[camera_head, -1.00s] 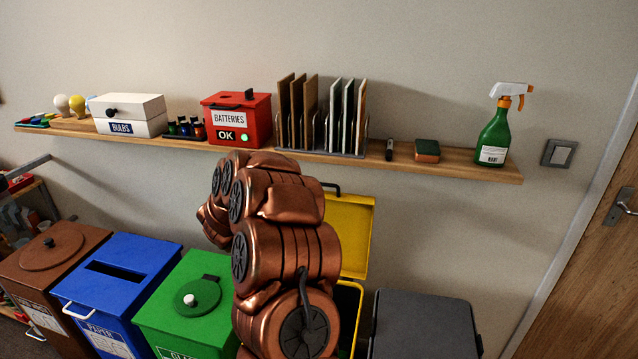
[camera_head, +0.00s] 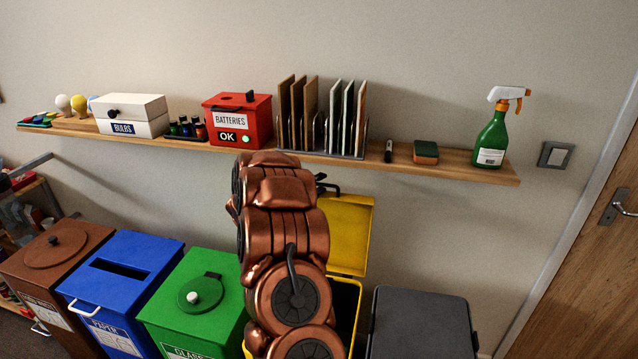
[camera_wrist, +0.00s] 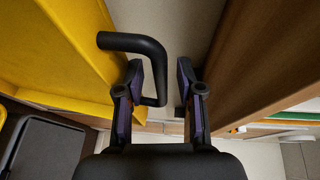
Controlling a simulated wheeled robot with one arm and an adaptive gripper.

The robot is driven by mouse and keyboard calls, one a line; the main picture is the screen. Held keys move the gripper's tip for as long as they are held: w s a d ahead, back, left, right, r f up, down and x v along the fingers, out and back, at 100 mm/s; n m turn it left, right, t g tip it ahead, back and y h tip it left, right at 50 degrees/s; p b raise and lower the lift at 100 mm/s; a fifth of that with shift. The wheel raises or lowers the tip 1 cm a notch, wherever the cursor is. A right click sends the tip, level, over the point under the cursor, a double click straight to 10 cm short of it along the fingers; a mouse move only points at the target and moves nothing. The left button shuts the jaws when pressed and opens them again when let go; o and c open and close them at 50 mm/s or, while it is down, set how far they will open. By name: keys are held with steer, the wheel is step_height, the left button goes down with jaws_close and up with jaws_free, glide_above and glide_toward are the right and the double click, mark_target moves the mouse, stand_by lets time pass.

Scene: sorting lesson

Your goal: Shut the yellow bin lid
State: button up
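The yellow bin lid (camera_head: 348,235) stands open and upright against the wall, and it also fills the upper left of the wrist view (camera_wrist: 55,45). Its black bent handle (camera_head: 328,187) sticks out near the top; the wrist view shows the handle (camera_wrist: 128,41) close up. The yellow bin (camera_head: 355,318) below is partly hidden by my arm. My gripper (camera_wrist: 160,66) is open, its two fingers apart, with the end of the handle between them and nearer the left finger. I cannot tell whether they touch.
A wooden shelf (camera_head: 450,164) with a red batteries box (camera_head: 238,107), a panel rack (camera_head: 330,153) and a green spray bottle (camera_head: 492,140) runs just above the lid. The green bin (camera_head: 190,325) stands left of the yellow bin, a dark grey bin (camera_head: 420,325) right.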

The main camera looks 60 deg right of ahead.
jaws_close()
stand_by(0.3)
stand_by(0.5)
